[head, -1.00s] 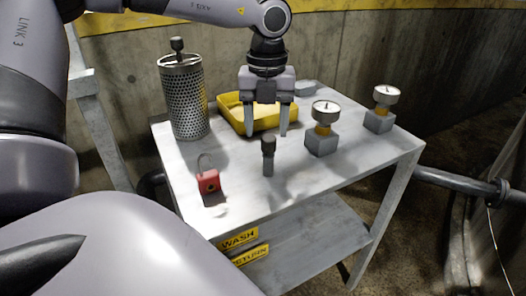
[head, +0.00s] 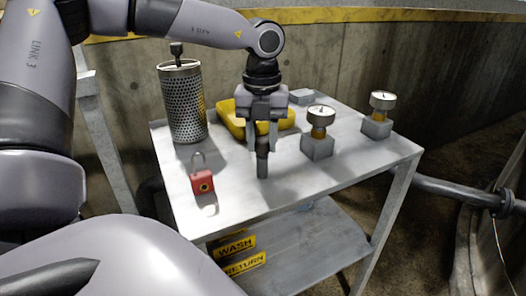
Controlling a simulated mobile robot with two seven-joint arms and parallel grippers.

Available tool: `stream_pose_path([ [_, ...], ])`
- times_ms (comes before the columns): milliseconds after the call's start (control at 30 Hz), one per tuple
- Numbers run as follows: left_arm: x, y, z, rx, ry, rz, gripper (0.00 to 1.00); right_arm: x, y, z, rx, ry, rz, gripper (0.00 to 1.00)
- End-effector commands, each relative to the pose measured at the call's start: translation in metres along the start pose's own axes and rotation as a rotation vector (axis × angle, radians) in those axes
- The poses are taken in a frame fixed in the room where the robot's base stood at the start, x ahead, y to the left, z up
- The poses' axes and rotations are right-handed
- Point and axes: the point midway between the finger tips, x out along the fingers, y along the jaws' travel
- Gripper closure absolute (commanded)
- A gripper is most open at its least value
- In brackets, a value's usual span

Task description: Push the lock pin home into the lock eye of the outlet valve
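A dark grey pin-like piece with a thicker head (head: 262,163) stands upright on the grey table; I take it to be the lock pin. My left gripper (head: 262,146) points down over it, with one finger on each side of its head. The fingers look apart; whether they touch the head I cannot tell. A red padlock with a thin shackle (head: 203,182) stands on the table to the left. I cannot make out the outlet valve or its lock eye in this view.
A perforated metal cylinder (head: 184,102) stands at the table's back left. A yellow tray (head: 229,123) lies behind the gripper. Two gauges on grey blocks, the nearer (head: 318,147) and the farther (head: 377,126), stand to the right. The table's front right (head: 315,178) is clear.

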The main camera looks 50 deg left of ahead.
Motion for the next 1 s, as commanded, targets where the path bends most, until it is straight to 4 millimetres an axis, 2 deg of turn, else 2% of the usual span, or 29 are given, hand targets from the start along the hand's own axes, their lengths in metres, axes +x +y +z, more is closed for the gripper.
stream_pose_path([
  [167,-0.004,0.000,0.000,0.000,-0.001,0.000,0.96,-0.001,-0.001,-0.002,0.003,-0.001,0.000,1.00],
  [1000,-0.054,0.000,0.000,0.000,-0.001,-0.001,0.96,-0.021,-0.003,-0.024,0.005,-0.008,-0.001,1.00],
])
